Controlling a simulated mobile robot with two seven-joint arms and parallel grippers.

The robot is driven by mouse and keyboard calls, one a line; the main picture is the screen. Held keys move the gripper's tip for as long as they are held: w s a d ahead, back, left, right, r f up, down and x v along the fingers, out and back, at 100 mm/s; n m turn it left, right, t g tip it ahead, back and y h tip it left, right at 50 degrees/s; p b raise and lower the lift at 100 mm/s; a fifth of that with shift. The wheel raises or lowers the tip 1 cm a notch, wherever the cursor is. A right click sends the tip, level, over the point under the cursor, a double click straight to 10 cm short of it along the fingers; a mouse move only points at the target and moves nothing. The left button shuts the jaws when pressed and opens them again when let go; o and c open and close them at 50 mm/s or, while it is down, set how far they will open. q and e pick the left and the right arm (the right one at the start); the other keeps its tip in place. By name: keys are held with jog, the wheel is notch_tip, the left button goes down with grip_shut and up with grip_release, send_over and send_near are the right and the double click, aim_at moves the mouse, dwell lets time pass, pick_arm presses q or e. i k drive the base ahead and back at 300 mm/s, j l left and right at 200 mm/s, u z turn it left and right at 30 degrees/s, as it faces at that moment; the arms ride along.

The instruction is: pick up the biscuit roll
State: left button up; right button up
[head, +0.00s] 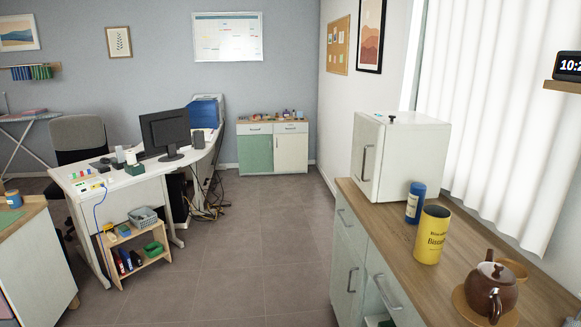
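Two upright cylinders stand on the wooden counter at the right, in front of the small white fridge. The nearer, larger one is a yellow tin (432,236) with dark lettering that seems to read "Biscuits"; its top looks open and dark inside. Just behind it and to the left is a slimmer blue roll (416,202) with a pale label. I cannot tell for sure which is the biscuit roll; the blue one has a packet's shape. Neither of my grippers is in view.
The white fridge (401,158) stands behind the cylinders. A brown teapot (490,290) sits on a wooden saucer nearer on the counter (405,248). A white desk (115,182) is at left; the grey floor (250,245) between is clear.

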aim_at(416, 201)
jog(key=i+j+z, duration=0.1)
jog(key=z, duration=1.4)
jog(key=i+j+z, duration=0.15)
jog(key=j+z, duration=1.05)
jog(key=j, duration=0.85)
